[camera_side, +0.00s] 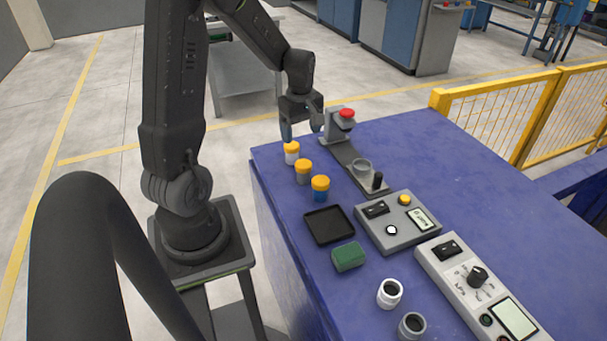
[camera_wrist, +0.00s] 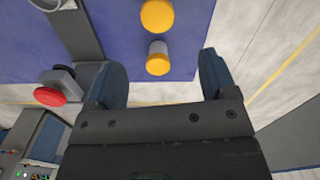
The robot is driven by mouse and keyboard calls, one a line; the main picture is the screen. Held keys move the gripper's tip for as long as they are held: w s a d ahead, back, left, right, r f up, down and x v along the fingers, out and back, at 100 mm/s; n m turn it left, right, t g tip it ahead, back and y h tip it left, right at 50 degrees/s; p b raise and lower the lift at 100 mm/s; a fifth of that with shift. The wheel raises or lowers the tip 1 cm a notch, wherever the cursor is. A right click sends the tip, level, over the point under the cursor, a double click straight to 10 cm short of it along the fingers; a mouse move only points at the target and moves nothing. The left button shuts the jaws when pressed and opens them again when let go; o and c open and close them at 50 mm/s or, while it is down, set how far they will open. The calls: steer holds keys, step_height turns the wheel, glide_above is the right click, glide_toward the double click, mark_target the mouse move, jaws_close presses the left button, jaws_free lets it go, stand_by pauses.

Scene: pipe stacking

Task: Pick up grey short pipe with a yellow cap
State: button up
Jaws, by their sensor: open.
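In the side view three short yellow-capped pipes stand in a slanting row by the blue table's left edge. The grey one (camera_side: 303,174) is in the middle, between a white one (camera_side: 292,155) at the far end and a blue one (camera_side: 320,190) nearer the camera. My gripper (camera_side: 301,128) is above the table's far corner, close to the white pipe, fingers apart and empty. In the wrist view my gripper's blue fingers (camera_wrist: 162,75) are on either side of a pale yellow-capped pipe (camera_wrist: 158,48), apart from it. Another yellow cap (camera_wrist: 157,14) shows beyond; its pipe is hidden.
A grey stand with a red button (camera_side: 346,114) is right of my gripper. A black tray (camera_side: 328,225), a green block (camera_side: 348,257), control boxes (camera_side: 398,222) and two uncapped pipes (camera_side: 389,293) lie nearer the camera. The table's far right (camera_side: 440,150) is clear.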

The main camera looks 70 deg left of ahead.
mark_target(303, 163)
step_height(303, 163, down, 13)
steer(key=shift+w+d+r, duration=0.1)
steer(key=shift+w+r, duration=0.05)
stand_by(0.4)
steer(key=shift+c, duration=0.4)
steer(key=c, duration=0.9)
